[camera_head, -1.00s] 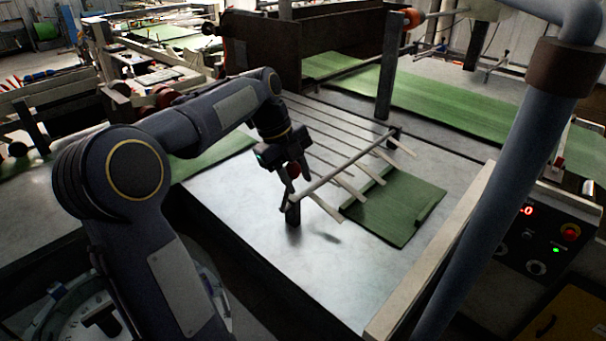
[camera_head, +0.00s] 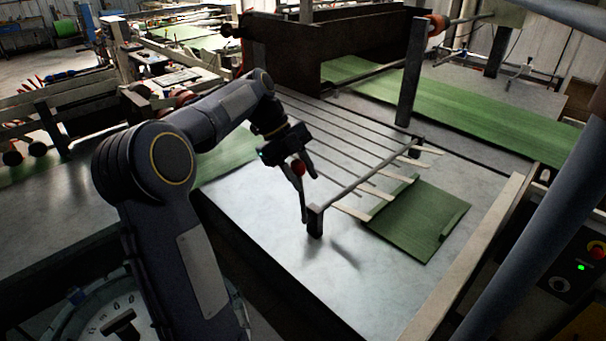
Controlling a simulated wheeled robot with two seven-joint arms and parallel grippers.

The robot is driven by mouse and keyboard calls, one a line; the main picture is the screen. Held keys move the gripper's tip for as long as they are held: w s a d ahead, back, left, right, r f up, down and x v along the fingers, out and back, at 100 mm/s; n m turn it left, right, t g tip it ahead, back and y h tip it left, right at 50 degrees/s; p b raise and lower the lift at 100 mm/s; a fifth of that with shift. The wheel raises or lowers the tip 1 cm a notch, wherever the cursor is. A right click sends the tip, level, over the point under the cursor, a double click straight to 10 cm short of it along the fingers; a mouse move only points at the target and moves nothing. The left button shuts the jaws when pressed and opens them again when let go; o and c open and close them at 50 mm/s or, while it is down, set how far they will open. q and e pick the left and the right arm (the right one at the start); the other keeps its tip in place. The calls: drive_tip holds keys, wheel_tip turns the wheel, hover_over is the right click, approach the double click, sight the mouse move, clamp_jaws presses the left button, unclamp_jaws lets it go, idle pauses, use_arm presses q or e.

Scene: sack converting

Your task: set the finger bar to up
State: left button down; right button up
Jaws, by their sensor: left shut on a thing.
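The finger bar (camera_head: 358,184) is a thin rod across the table between two short dark posts. Several pale flat fingers (camera_head: 353,212) stick out from it toward the green sack piece, close above the table and sloping slightly down. A lever (camera_head: 303,205) stands near the bar's near end, by the near post (camera_head: 315,222), with a red knob (camera_head: 298,168) at its top. My left gripper (camera_head: 302,172) is shut on the red knob, its fingers on either side of it. My right gripper is not in view.
A green sheet (camera_head: 415,218) lies on the metal table under and beyond the fingers. A pale wooden rail (camera_head: 465,265) edges the table at right. A control box with a red button (camera_head: 597,250) stands beyond it. Bare table lies in front of the near post.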

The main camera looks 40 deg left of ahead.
use_arm(q)
drive_tip(key=shift+a+r, duration=0.1)
drive_tip(key=shift+a, duration=0.05)
drive_tip(key=c, duration=1)
unclamp_jaws()
drive_tip(key=shift+c, duration=0.2)
drive_tip(key=v, duration=0.7)
drive_tip(key=shift+a+r, duration=0.15)
drive_tip(key=shift+r, duration=0.15)
drive_tip(key=s+d+f+n+t+y, duration=0.1)
drive_tip(key=s+d+n, duration=0.2)
drive_tip(key=d+n, duration=0.3)
drive_tip(key=s+d+f+n+y, duration=0.1)
drive_tip(key=s+d+n, duration=0.3)
drive_tip(key=d, duration=0.4)
drive_tip(key=s+d+f+n+t, duration=0.2)
drive_tip(key=s+d+f+n, duration=0.8)
drive_tip(key=s+f+n, duration=0.2)
drive_tip(key=shift+n+t, duration=0.3)
drive_tip(key=shift+t, duration=0.1)
